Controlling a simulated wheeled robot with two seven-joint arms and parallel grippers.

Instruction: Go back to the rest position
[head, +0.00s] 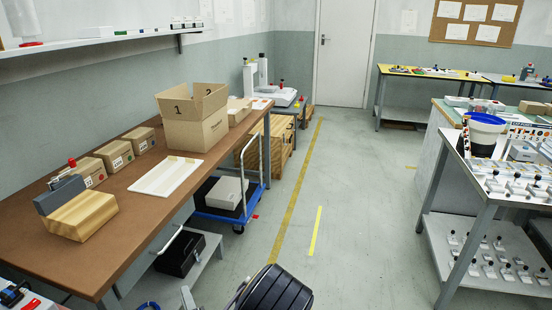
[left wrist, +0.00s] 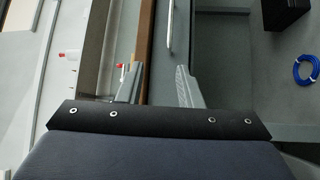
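My left gripper (head: 212,293) shows only partly at the bottom edge of the head view, low in front of the workbench, beside a dark rounded part of my own arm. In the left wrist view, the two grey fingers of my left gripper (left wrist: 158,86) stand well apart with nothing between them. The brown edge of the workbench passes behind them. My right gripper is in neither view.
A brown workbench (head: 137,206) on the left carries boxes, a white tray (head: 166,176) and a wooden block (head: 82,215). A blue trolley (head: 226,214) stands beneath its far end. A grey table (head: 507,204) stands right. The floor (head: 345,200) between is clear.

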